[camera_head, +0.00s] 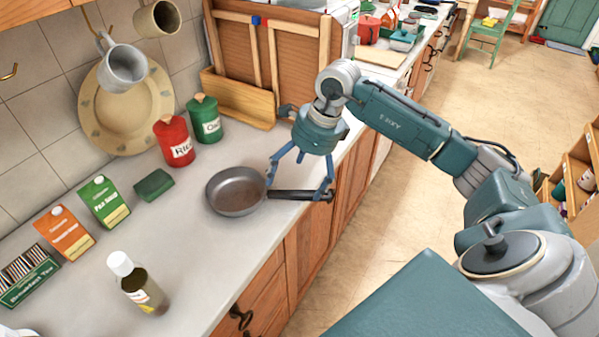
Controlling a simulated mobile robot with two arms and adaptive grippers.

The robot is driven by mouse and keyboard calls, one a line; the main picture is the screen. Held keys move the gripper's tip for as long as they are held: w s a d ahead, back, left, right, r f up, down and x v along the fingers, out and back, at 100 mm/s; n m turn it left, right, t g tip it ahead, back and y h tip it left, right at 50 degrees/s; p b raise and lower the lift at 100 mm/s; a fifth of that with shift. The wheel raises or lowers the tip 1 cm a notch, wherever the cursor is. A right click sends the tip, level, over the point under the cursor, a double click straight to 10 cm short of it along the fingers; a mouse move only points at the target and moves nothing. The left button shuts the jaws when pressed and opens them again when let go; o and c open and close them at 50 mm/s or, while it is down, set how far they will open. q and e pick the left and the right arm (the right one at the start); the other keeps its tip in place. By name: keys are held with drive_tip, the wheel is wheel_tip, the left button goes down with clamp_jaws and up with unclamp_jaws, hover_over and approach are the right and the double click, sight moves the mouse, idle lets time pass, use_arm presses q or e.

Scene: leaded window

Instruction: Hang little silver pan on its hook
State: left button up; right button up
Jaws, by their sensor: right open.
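The little silver pan (236,191) lies flat on the grey counter, its dark handle (290,194) pointing right toward the counter's front edge. My right gripper (298,186) is pointing down over the handle. Its blue fingers are spread, one near the pan's rim and one near the handle's far end. I cannot tell whether they touch the handle. A bare brass hook (10,72) is on the tiled wall at the far left; I cannot tell whether it is the pan's hook. My left gripper is out of view.
Red (174,142) and green (206,120) canisters stand behind the pan. Cartons (66,233), a green block (154,185) and a bottle (138,283) occupy the left counter.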

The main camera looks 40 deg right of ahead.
sight(288, 192)
drive_tip(key=b+x, duration=0.2)
drive_tip(key=x, duration=0.2)
drive_tip(key=shift+a+f+b, duration=0.1)
drive_tip(key=shift+f+b, duration=0.25)
drive_tip(key=shift+f, duration=0.05)
drive_tip(key=shift+b+x, duration=0.6)
drive_tip(key=shift+x, duration=0.25)
drive_tip(key=shift+w, duration=0.1)
drive_tip(key=shift+r, duration=0.1)
clamp_jaws()
drive_tip(key=shift+r, duration=0.1)
drive_tip(key=shift+r+p, duration=1.6)
drive_tip(key=shift+r, duration=0.85)
